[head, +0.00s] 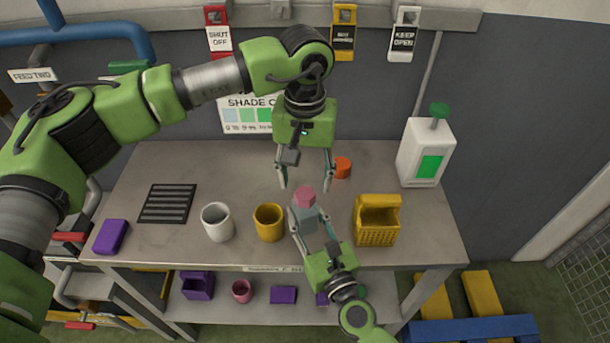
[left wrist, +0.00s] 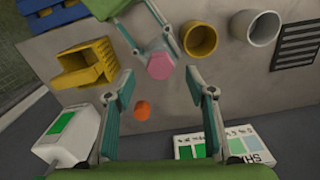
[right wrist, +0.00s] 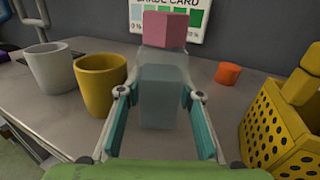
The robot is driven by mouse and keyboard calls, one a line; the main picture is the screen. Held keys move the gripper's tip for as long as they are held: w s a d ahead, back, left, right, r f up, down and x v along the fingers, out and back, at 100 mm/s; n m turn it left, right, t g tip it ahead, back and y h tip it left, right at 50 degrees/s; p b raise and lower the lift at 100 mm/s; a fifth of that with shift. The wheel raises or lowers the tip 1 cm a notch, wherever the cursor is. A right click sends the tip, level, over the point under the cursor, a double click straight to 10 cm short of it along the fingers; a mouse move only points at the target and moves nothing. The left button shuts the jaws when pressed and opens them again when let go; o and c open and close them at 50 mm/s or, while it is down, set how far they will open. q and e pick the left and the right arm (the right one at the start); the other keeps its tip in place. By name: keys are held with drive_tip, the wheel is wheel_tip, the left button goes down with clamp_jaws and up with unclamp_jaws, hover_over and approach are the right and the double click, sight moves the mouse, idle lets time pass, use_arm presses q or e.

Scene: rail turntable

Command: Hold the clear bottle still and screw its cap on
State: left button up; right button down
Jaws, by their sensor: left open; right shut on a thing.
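The clear bottle (head: 308,222) stands upright on the grey table, and it fills the middle of the right wrist view (right wrist: 162,95). A pink cap (head: 305,196) sits on its top; it also shows in the right wrist view (right wrist: 165,29) and left wrist view (left wrist: 160,66). I cannot tell how tightly it is seated. My right gripper (head: 309,217) is shut on the bottle's body, a finger on each side. My left gripper (head: 305,182) points down above the cap, open and empty, its fingers apart from the cap.
An orange piece (head: 342,167) lies behind the bottle. A yellow mug (head: 268,222) and a white mug (head: 217,222) stand to the left, a yellow basket (head: 377,236) to the right. A white dispenser (head: 424,150) stands at the back right.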

sight(305, 193)
use_arm(q)
drive_tip(key=n, duration=0.6)
drive_tip(key=shift+f, duration=0.1)
idle(0.3)
drive_tip(key=shift+f, duration=1.9)
drive_tip(key=c, duration=1.4)
drive_tip(key=m, duration=0.6)
drive_tip(key=m, duration=0.6)
